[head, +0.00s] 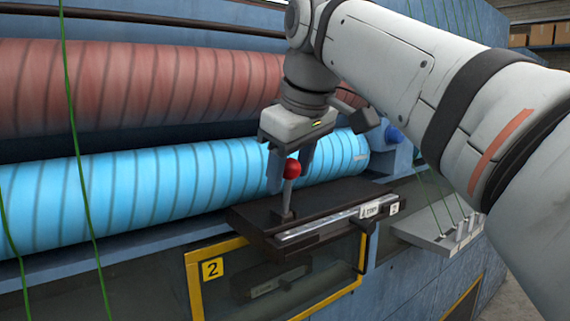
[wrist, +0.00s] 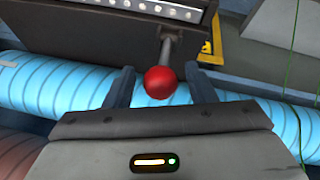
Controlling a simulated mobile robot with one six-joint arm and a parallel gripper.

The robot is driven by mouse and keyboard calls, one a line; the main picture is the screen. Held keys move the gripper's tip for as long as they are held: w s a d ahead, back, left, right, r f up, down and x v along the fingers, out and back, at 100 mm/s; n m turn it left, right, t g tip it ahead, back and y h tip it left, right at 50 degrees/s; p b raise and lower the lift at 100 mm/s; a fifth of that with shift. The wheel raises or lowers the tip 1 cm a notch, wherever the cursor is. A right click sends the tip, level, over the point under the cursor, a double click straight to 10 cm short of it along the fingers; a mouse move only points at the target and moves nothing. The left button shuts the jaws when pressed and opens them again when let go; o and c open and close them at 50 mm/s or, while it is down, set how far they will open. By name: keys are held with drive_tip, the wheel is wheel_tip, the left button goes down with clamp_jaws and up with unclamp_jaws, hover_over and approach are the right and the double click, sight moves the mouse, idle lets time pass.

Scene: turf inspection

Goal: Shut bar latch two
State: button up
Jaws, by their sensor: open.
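The bar latch has a grey lever (head: 288,197) with a red ball knob (head: 292,168), rising from a dark mount above the yellow-framed panel marked 2 (head: 212,269). The lever stands nearly upright in the head view. My gripper (head: 290,180) points down from above with its fingers on either side of the knob. In the wrist view the red knob (wrist: 160,82) sits between the two open fingers of my gripper (wrist: 161,88), with a visible space on each side. Part of the knob is hidden behind a finger in the head view.
A blue wrapped roller (head: 130,190) runs close behind the latch, with a reddish roller (head: 140,85) above it. A metal bar with labels (head: 330,228) lies along the mount's front. Green strands (head: 85,170) hang at the left. A grey bracket (head: 445,228) juts out at right.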

drive_tip(key=shift+c, duration=0.4)
clamp_jaws()
